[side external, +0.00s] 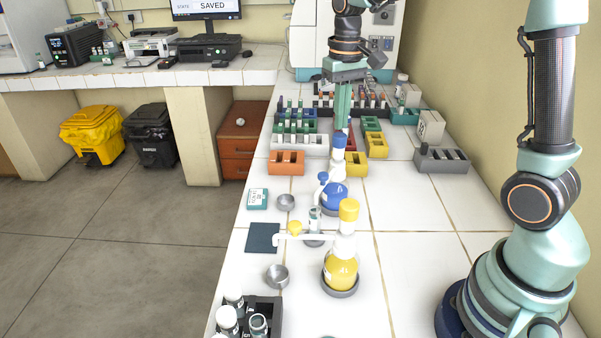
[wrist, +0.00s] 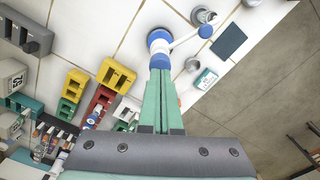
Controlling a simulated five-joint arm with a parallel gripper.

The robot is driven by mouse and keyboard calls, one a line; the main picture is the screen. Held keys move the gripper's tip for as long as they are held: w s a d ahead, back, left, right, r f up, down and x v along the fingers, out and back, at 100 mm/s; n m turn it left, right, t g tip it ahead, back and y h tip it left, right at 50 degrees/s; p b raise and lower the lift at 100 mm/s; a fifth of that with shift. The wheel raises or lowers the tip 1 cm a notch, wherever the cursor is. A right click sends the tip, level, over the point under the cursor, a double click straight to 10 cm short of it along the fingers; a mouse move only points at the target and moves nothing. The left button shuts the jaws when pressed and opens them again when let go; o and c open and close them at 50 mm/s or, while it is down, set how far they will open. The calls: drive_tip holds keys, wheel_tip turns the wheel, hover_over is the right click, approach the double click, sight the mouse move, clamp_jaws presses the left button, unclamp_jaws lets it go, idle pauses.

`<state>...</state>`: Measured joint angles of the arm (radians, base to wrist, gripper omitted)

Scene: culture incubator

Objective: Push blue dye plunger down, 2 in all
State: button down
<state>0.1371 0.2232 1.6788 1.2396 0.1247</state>
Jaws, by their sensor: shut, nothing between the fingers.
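The blue dye bottle (side external: 335,197) stands upright on the tiled bench, with a white neck, a side spout and a blue plunger cap (side external: 339,140) on top. In the wrist view my gripper (wrist: 160,73) overlaps the near side of the bottle top. I cannot tell whether the fingertips touch the plunger.
A yellow dye bottle (side external: 341,271) stands nearer the side camera, with a small vial (side external: 315,222) between the bottles. An orange rack (side external: 286,168), yellow blocks (side external: 356,170) and crowded tube racks lie behind. A dark square pad (side external: 262,238) lies left.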

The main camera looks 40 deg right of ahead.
sight(340, 135)
drive_tip(key=shift+f, duration=0.15)
drive_tip(key=shift+f, duration=1.5)
drive_tip(key=shift+r, duration=1.65)
drive_tip(key=shift+f, duration=0.1)
drive_tip(key=shift+f, duration=1.55)
drive_tip(key=shift+r, duration=1.65)
